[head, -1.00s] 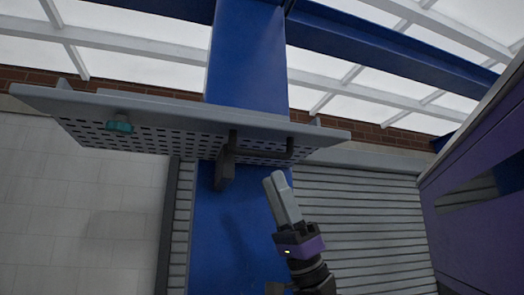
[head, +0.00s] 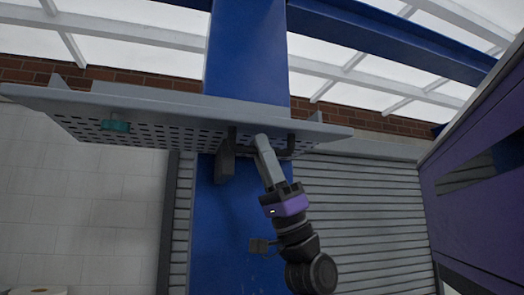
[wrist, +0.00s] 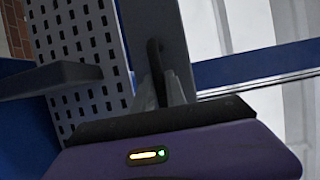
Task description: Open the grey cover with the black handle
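The grey cover (head: 90,104) is a wide perforated panel, sticking out level high in front of the blue column. Its black handle (head: 288,148) hangs under the right part of the panel. My gripper (head: 263,142) reaches up to the handle from below, its grey fingertips at the bar. In the wrist view the dark handle (wrist: 154,58) stands between the two fingers (wrist: 161,92), and the perforated panel (wrist: 82,40) fills the upper left. I cannot tell whether the fingers press on the handle.
A dark block (head: 225,165) hangs just left of the handle. A teal part (head: 115,126) sits under the panel's left side. A blue column (head: 245,60) stands behind, and a purple cabinet (head: 475,215) closes off the right.

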